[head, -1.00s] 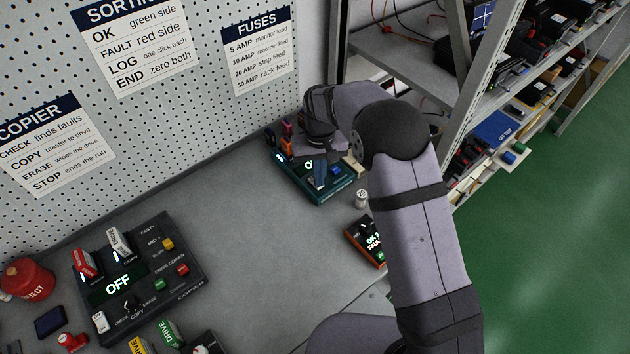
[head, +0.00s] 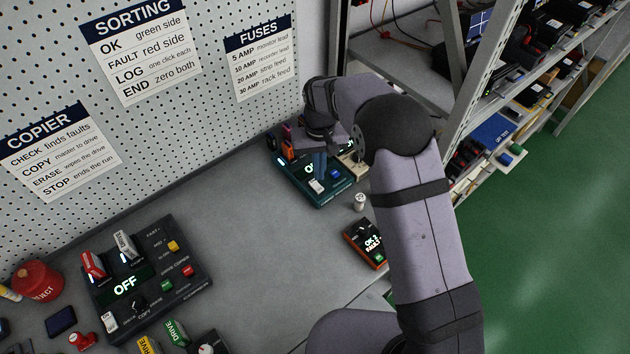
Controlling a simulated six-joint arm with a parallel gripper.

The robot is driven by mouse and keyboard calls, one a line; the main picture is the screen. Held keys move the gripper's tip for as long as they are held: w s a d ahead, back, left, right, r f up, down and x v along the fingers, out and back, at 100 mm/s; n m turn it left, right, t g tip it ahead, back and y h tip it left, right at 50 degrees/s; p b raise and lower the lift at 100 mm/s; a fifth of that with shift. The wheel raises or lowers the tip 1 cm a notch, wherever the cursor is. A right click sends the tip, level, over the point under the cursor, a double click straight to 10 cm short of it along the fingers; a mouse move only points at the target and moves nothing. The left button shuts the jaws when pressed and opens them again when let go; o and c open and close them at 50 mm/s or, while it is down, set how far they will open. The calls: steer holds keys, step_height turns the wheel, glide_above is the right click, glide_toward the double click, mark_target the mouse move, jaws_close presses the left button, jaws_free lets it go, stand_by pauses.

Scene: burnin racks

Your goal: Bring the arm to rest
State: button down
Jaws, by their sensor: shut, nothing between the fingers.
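My arm reaches from the lower right up to the back of the bench. My gripper (head: 318,168) points down over a teal device (head: 333,192) with a lit display. Its slim fingers look shut and hold nothing. They hide part of the display, and I cannot tell whether they touch the device. A white switch (head: 316,186) on the device shows just below the fingertips.
An orange-and-black counter (head: 365,243) and a small metal cylinder (head: 359,202) stand close left of my forearm. A black copier box (head: 180,262) reading OFF holds two drives at the left. A metal rack (head: 475,110) stands at right. The middle bench is clear.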

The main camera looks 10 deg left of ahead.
steer(key=shift+r+p, duration=0.65)
steer(key=shift+r, duration=0.5)
steer(key=s+d+f+n+g+h, duration=0.1)
steer(key=s+d+f, duration=0.25)
steer(key=s, duration=0.45)
steer(key=s+d+f+g, duration=0.15)
steer(key=s+d, duration=0.25)
steer(key=s, duration=0.4)
steer(key=s+d+r+m+b, duration=0.15)
steer(key=s+d+r, duration=0.35)
steer(key=s+d, duration=0.55)
steer(key=r, duration=0.1)
steer(key=w+d+r+m+t, duration=0.1)
steer(key=w+d+r+m+t+y, duration=0.1)
steer(key=shift+r+m+t+b, duration=0.25)
steer(key=shift+r+b, duration=0.1)
